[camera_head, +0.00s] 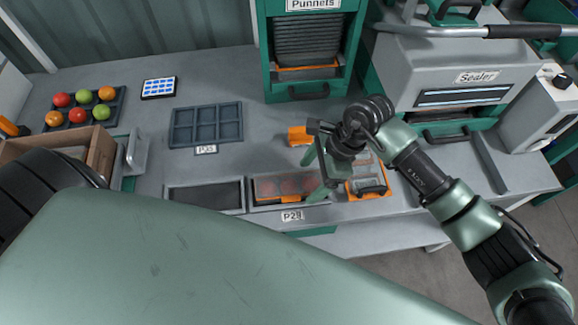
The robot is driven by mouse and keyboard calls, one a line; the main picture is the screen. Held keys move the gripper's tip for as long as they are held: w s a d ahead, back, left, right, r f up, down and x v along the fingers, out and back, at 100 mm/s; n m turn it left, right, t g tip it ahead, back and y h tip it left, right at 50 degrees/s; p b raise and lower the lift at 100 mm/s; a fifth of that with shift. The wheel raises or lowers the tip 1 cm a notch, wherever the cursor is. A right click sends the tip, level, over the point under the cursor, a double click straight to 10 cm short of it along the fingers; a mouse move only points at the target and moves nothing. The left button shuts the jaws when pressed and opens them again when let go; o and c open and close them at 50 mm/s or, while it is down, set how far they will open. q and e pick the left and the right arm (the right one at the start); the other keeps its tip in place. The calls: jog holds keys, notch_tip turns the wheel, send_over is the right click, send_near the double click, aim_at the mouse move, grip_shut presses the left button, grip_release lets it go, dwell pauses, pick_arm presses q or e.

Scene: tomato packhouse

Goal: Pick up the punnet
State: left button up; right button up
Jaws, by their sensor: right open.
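A dark, clear-topped punnet (268,188) with red tomatoes inside sits at the bench's front edge, above a label reading P29. An orange strip shows along its front. My right gripper (322,178) is open and points down at the punnet's right end. Its green fingers hide part of that end, and I cannot tell whether they touch it. My left gripper is not in view.
An empty dark tray (205,197) lies left of the punnet, and a six-cell tray (206,110) lies behind it. The Punnets dispenser (309,91) and the sealer (455,75) stand behind. An orange-framed item (369,194) is close right of my gripper.

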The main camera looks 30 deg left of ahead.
jog(key=c, duration=1.4)
